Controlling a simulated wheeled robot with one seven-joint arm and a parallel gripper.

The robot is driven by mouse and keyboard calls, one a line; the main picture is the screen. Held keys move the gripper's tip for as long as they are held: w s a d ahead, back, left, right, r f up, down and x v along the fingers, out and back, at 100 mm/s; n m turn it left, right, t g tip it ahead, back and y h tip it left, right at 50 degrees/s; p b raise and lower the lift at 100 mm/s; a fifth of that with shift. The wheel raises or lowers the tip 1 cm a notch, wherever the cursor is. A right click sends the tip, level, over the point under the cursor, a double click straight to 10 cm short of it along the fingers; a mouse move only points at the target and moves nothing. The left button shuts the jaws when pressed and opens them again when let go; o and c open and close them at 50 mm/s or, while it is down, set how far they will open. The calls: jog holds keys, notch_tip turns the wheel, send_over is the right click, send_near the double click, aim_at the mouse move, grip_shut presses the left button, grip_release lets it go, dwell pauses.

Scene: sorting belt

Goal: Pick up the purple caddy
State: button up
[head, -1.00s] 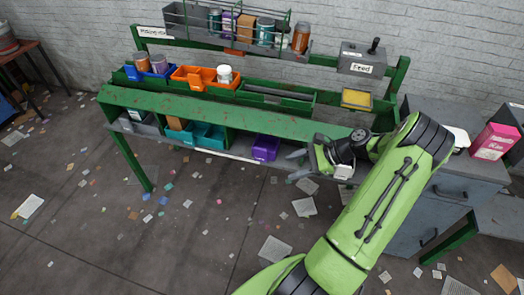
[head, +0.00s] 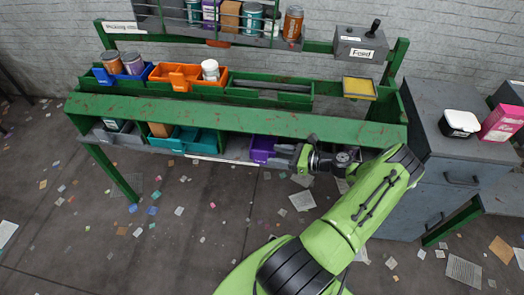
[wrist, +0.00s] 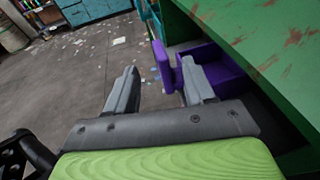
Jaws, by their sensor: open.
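The purple caddy (head: 262,147) sits on the lower shelf under the green bench, at its right part in the head view. My gripper (head: 284,155) is open just to the right of it, with its fingers reaching toward it. In the wrist view the caddy (wrist: 218,68) is at the right, partly hidden by a finger. Its upright purple front piece (wrist: 163,66) shows in the gap between the fingers of my gripper (wrist: 160,88), nearer the right finger. I cannot tell whether that finger touches the caddy.
The green bench top (head: 230,118) overhangs the shelf close above my gripper. A teal bin (head: 195,139) stands left of the caddy on the same shelf. A grey cabinet (head: 440,150) stands at the right. The floor in front is open, with scattered paper scraps.

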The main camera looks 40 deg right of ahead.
aim_at(257, 151)
jog(key=b+x, duration=0.2)
jog(key=x, duration=0.6)
jog(key=shift+w+f, duration=0.1)
jog(key=shift+c, duration=0.4)
grip_shut()
